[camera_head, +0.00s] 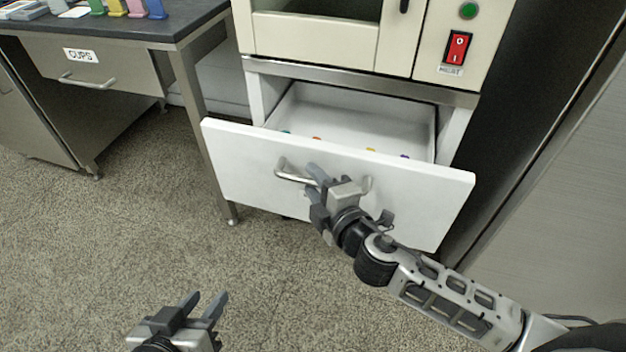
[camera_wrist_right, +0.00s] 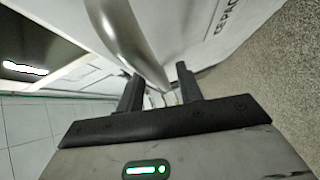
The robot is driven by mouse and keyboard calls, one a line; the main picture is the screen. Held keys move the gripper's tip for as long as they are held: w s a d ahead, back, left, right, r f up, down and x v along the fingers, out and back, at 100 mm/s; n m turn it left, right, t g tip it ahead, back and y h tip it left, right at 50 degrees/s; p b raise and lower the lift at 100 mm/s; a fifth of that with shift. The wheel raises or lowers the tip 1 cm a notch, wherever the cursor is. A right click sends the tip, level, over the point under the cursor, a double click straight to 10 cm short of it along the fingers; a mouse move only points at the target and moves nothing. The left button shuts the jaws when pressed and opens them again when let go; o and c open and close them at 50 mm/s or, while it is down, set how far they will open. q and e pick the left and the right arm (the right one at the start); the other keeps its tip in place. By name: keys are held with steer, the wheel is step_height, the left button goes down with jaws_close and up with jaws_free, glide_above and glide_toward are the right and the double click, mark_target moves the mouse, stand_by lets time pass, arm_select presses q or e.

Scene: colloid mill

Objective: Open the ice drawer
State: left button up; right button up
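The white drawer (camera_head: 235,160) under the cream machine is pulled well out, and its grey-white inside shows. Its metal bar handle (camera_head: 292,175) is on the front panel; it also runs down between the fingers in the right wrist view (camera_wrist_right: 128,38). My right gripper (camera_head: 314,181) is at the handle, with one finger on each side of the bar, and looks shut on it. Part of the handle is hidden behind the gripper. My left gripper (camera_head: 207,299) is open and empty, low over the floor.
Several small coloured things (camera_head: 371,150) lie inside the drawer. The machine (camera_head: 310,40) has a red switch (camera_head: 457,47) above. A dark-topped table (camera_head: 130,30) with a "CUPS" drawer stands left. A grey cabinet (camera_head: 560,190) stands right. Floor in front is clear.

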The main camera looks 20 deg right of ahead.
arm_select(q)
steer(key=shift+r, duration=0.25)
arm_select(e)
steer(key=shift+w+a, duration=0.15)
steer(key=shift+w, duration=0.35)
arm_select(q)
steer(key=shift+a, duration=0.1)
arm_select(e)
jaws_close()
steer(key=s+a, duration=0.5)
steer(key=s, duration=0.3)
steer(key=shift+a+b, duration=0.15)
steer(key=shift+b, duration=0.15)
jaws_free()
arm_select(q)
steer(key=shift+d+r, duration=0.1)
steer(key=shift+d, duration=0.1)
